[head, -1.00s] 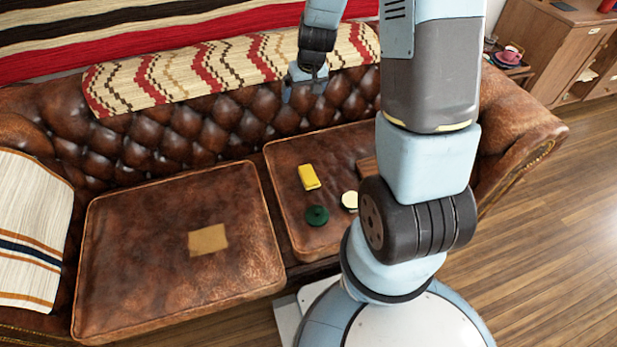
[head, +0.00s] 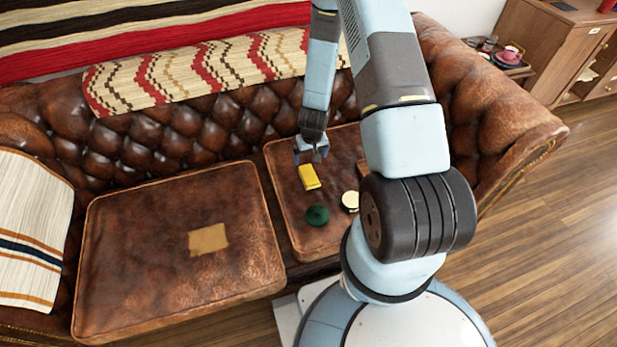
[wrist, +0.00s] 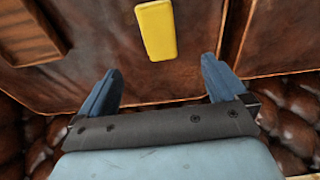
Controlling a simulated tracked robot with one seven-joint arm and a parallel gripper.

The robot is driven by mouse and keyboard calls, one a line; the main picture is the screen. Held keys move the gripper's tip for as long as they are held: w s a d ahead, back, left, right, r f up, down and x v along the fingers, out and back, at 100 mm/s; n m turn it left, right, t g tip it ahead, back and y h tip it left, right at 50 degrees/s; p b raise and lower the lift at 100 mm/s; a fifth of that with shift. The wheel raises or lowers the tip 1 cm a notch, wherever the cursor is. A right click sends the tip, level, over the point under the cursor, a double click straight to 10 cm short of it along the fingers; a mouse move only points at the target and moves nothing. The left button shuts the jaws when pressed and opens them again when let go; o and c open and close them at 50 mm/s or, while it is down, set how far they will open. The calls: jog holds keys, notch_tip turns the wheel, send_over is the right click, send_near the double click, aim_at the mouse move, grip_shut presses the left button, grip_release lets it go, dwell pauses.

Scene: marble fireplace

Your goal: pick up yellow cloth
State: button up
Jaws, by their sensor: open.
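The yellow cloth (head: 309,177) is a small folded block lying on the right seat cushion of the brown leather sofa. In the wrist view the yellow cloth (wrist: 157,30) lies beyond my fingertips, roughly midway between them. My gripper (head: 311,158) is just behind the cloth, over the back part of that cushion. In the wrist view my gripper (wrist: 160,75) has its two blue fingers wide apart with nothing between them. The cloth is not touched by the fingers in the wrist view.
A dark green round item (head: 317,215) and a pale-topped round item (head: 350,201) lie in front of the cloth. A wooden object (wrist: 28,30) shows in the wrist view's upper left. A flat tan square (head: 208,240) lies on the left cushion. The tufted backrest (head: 200,130) rises behind.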

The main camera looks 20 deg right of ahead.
aim_at(309, 173)
jog(key=shift+w+f, duration=0.3)
jog(key=shift+f, duration=1.95)
jog(key=shift+w+f, duration=0.35)
jog(key=shift+f, duration=1.85)
jog(key=shift+w+f, duration=0.3)
jog(key=shift+f, duration=1.95)
jog(key=c, duration=1.1)
jog(key=shift+r, duration=0.45)
notch_tip(309, 173, up, 2)
jog(key=shift+r, duration=0.1)
jog(key=s+r, duration=0.3)
jog(key=s, duration=0.1)
jog(key=s+r, duration=0.3)
jog(key=s, duration=0.2)
jog(key=s+d+r, duration=0.1)
jog(key=s+r, duration=0.3)
jog(key=s, duration=0.1)
